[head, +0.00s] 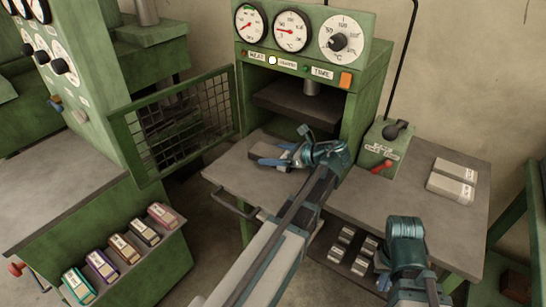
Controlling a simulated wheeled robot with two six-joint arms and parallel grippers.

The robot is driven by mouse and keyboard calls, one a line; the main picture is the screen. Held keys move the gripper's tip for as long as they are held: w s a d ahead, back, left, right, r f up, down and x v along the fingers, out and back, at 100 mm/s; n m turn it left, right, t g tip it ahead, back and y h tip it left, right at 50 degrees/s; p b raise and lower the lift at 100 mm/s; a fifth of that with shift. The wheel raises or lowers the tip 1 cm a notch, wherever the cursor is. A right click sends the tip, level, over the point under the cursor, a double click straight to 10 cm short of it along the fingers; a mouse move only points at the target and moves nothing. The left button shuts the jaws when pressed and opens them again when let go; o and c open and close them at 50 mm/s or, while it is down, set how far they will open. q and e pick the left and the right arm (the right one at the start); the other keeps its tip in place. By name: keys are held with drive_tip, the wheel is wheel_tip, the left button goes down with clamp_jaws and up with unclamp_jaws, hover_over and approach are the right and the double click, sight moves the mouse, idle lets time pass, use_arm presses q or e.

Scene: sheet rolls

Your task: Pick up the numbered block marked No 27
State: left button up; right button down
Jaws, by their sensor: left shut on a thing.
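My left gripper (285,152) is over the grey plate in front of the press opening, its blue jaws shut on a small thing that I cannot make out. Two pale grey labelled blocks, a far one (456,170) and a near one (450,188), lie side by side on the right table. Several smaller labelled blocks, one of them here (346,234), lie on the shelf below. No number is readable, so I cannot tell which block is No 27. My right gripper (386,262) is low at the right; its fingertips are not clear.
The green press (364,95) with dials stands behind. Its mesh door (130,140) is swung open to the left. A lever box with a red handle (383,165) stands on the right table (415,215). Several coloured labelled boxes, one of them here (78,286), line the left shelf.

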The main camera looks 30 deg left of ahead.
use_arm(q)
clamp_jaws()
drive_tip(key=shift+r, duration=0.1)
